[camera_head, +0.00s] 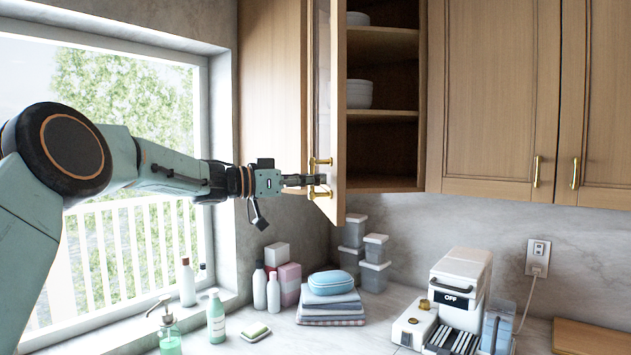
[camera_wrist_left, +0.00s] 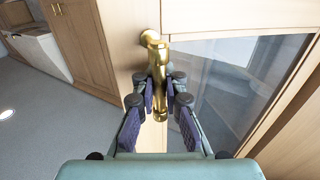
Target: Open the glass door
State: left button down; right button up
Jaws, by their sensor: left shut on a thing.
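The glass door (camera_head: 338,100) is a wood-framed cabinet door, seen nearly edge-on in the head view. It stands swung out from the cabinet, and the shelves behind it are exposed. Its brass handle (camera_head: 321,161) is on the lower part of the frame. My left gripper (camera_head: 317,180) is shut on this handle. In the left wrist view the fingers (camera_wrist_left: 164,85) close around the brass bar (camera_wrist_left: 154,45), beside the glass pane (camera_wrist_left: 228,85). The fingers partly hide the bar. My right gripper is not in view.
Bowls (camera_head: 359,94) stand on the open shelves. Below are stacked containers (camera_head: 375,262), folded towels (camera_head: 331,307), bottles (camera_head: 216,317) and a white coffee machine (camera_head: 460,285) on the counter. A window (camera_head: 125,90) is at the left. Closed cabinet doors (camera_head: 493,100) are at the right.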

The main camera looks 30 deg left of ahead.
pick_arm(q)
jog(key=c, duration=1.4)
grip_release()
jog(key=shift+s+d+r, duration=0.1)
jog(key=shift+s+r, duration=0.15)
jog(key=shift+s, duration=0.05)
jog(key=shift+w+f, duration=0.2)
jog(key=shift+s+a, duration=0.15)
jog(key=shift+a, duration=0.15)
jog(key=v, duration=1.1)
jog(key=shift+s, duration=0.2)
jog(key=shift+s+r, duration=0.1)
jog(key=shift+s, duration=0.05)
jog(key=shift+a, duration=0.15)
